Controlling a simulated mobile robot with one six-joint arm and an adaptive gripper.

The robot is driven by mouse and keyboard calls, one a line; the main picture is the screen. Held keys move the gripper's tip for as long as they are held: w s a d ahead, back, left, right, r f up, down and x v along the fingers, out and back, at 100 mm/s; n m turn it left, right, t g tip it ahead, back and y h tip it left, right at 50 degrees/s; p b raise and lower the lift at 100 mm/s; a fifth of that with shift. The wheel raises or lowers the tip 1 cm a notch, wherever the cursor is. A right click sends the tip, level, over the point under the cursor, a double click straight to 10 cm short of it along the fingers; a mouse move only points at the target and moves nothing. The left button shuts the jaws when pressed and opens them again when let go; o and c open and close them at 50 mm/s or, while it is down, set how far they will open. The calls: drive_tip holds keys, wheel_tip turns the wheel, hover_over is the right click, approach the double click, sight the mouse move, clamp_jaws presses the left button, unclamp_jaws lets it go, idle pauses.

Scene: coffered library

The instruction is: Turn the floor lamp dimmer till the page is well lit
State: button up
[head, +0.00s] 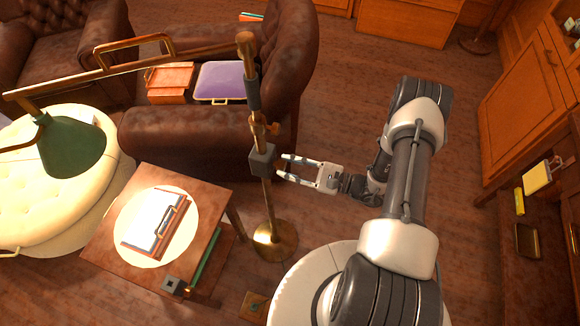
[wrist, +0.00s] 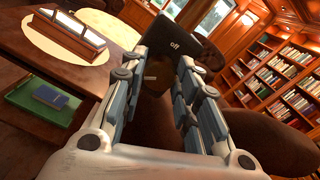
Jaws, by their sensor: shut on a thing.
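The floor lamp has a brass pole (head: 267,205) on a round base and a green shade (head: 72,146) on a long arm at the left. A dark dimmer box (head: 262,160) sits on the pole; in the wrist view its face (wrist: 160,42) reads "off". My gripper (head: 281,169) reaches it from the right. In the wrist view my fingers (wrist: 157,68) close on the dimmer's knob, which they mostly hide. The page lies on a wooden book stand (head: 155,222) on the side table (head: 104,246), inside a bright pool of light.
A brown leather armchair (head: 185,140) with a purple case and an orange box stands behind the table. A cream tufted ottoman (head: 40,200) is at the left. Wooden cabinets (head: 530,95) line the right.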

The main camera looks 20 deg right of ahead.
drive_tip(key=o, duration=1.1)
drive_tip(key=v, duration=1.2)
